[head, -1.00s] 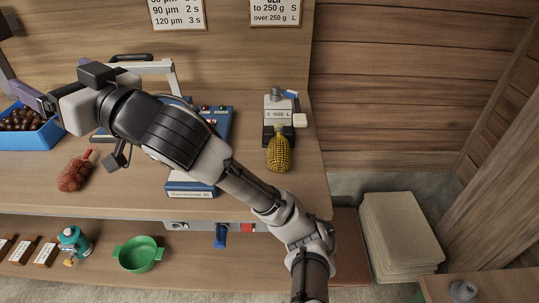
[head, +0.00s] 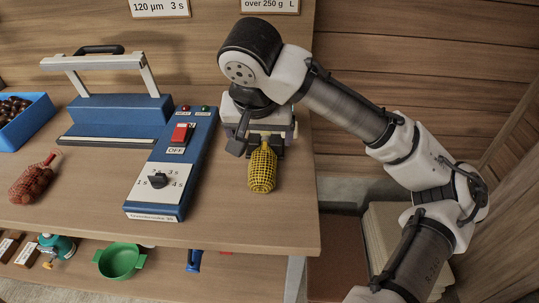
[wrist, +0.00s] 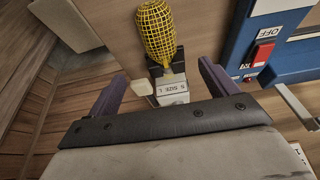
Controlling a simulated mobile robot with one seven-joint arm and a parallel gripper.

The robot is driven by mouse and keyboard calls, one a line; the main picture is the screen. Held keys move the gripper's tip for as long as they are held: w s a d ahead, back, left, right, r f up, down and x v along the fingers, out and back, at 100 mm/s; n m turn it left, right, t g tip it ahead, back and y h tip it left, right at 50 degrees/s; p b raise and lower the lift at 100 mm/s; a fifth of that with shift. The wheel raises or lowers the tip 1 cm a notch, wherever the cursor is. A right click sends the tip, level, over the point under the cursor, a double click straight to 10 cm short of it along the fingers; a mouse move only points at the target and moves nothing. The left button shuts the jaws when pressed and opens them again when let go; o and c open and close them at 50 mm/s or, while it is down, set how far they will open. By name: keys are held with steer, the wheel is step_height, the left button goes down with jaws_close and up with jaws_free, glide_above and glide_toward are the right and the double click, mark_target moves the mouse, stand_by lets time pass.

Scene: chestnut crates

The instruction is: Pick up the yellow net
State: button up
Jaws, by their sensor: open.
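The yellow net (head: 262,170), a filled mesh bag, lies on the bench near its right front edge, against a small grey device marked S SIZE L. It also shows in the wrist view (wrist: 157,32), at the top middle, with the device (wrist: 172,88) below it. My gripper (wrist: 160,84) is open and empty, its two purple fingers spread on either side of the device in that picture. In the head view my gripper (head: 263,134) hangs over the device, just behind the net, and hides most of the device. I cannot tell its height above the bench.
A blue sealer with a red switch (head: 180,133) stands left of the net. A red net (head: 34,180) and a blue crate (head: 24,122) of chestnuts are farther left. A green bowl (head: 120,261) is on the lower shelf. Bare bench lies in front of the yellow net.

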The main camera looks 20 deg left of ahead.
mark_target(263, 161)
steer(key=x, duration=0.8)
steer(key=shift+f, duration=0.1)
steer(key=shift+p+x, duration=0.3)
steer(key=shift+x, duration=2.35)
steer(key=shift+s+f, duration=0.15)
steer(key=shift+f, duration=0.15)
steer(key=shift+c, duration=0.3)
steer(key=c, duration=1.3)
steer(key=shift+c, duration=0.2)
steer(key=shift+r, duration=0.2)
